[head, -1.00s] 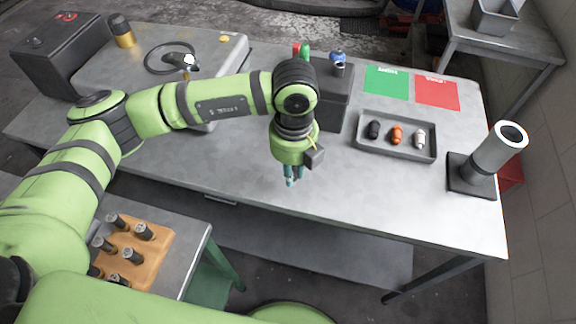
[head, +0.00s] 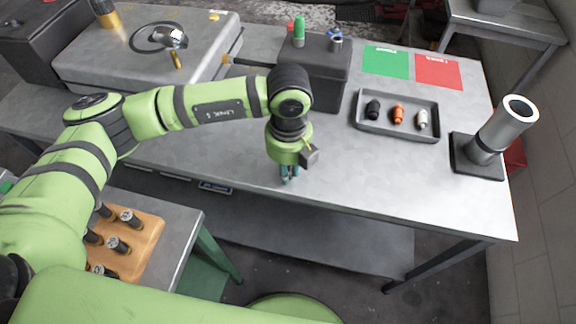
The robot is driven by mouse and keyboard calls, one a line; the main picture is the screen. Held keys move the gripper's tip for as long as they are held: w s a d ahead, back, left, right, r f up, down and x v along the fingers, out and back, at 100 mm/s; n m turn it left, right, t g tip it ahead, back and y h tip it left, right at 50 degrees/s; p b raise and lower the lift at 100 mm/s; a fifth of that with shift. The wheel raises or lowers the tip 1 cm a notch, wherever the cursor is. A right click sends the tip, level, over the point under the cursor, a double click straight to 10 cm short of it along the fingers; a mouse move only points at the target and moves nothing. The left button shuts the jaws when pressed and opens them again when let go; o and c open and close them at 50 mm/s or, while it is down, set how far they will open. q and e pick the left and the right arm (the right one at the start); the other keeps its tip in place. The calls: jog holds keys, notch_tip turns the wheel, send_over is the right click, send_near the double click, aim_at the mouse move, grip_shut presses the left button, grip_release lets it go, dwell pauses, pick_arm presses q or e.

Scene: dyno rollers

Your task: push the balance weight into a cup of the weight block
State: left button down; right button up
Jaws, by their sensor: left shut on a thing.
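My left gripper (head: 289,178) points down over the front part of the grey metal table, its teal fingertips close together. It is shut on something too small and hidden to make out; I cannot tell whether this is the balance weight. A dark grey block (head: 322,97) stands just behind my left gripper, partly covered by my arm. A green-capped piece (head: 299,32) and a blue-topped piece (head: 335,42) stand on it, with a bit of red beside them. I cannot tell whether it is the weight block, and no cups show clearly. My right gripper is out of view.
A grey tray (head: 402,133) holds a black, an orange and a white piece. A tilted metal tube (head: 503,130) stands on a dark base at the right. Green (head: 386,61) and red (head: 438,71) mats lie behind. A wooden holder (head: 141,254) with several dark pegs is lower left.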

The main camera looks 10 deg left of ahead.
pick_arm(q)
jog(key=c, duration=1.1)
grip_release()
jog(key=shift+o, duration=0.2)
jog(key=shift+r, duration=0.15)
notch_tip(320, 180, up, 12)
jog(key=shift+w, duration=0.15)
